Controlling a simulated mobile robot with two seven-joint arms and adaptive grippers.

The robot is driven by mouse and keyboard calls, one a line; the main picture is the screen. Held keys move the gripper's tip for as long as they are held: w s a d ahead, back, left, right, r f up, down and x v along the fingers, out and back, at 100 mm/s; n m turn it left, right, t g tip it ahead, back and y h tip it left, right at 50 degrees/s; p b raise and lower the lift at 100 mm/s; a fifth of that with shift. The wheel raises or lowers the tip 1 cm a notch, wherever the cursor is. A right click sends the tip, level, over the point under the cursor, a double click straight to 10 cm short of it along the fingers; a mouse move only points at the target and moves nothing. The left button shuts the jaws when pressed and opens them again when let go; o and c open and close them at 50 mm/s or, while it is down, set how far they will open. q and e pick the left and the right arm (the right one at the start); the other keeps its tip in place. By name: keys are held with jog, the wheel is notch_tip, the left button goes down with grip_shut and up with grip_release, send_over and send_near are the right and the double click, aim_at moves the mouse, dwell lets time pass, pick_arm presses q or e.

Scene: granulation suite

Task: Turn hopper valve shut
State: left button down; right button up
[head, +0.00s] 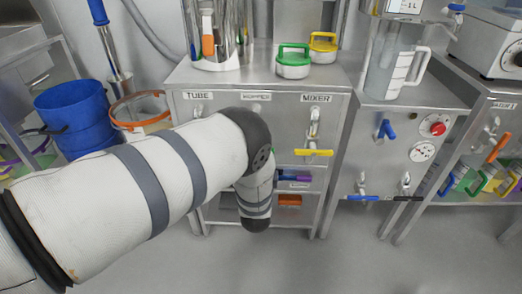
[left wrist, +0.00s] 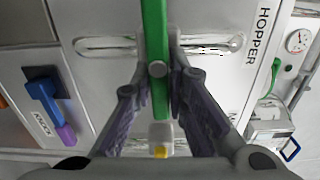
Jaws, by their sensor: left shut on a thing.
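In the left wrist view, a long green valve handle (left wrist: 155,50) runs up the picture in front of a pale panel marked HOPPER (left wrist: 262,35). My left gripper (left wrist: 160,65) is shut on this handle, with a finger on each side. In the head view, my left arm covers the hopper valve and its handle. The HOPPER label (head: 256,97) shows on the steel cabinet (head: 215,105), between the TUBE and MIXER labels. The left fingers are hidden there. My right gripper is in neither view.
The yellow mixer handle (head: 314,152) lies level to the right of my arm. A blue and purple handle (left wrist: 48,105) is at the left of the wrist view. Green (head: 293,65) and yellow (head: 323,45) lidded containers stand on the cabinet. Blue buckets (head: 72,115) stand at left.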

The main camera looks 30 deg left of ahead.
pick_arm(q)
jog(key=shift+s+d+f, duration=0.1)
jog(key=shift+s+f, duration=0.05)
jog(key=shift+f, duration=0.15)
jog(key=c, duration=1.5)
grip_release()
jog(key=shift+c, duration=0.2)
jog(key=shift+r, duration=0.1)
jog(key=v, duration=1.2)
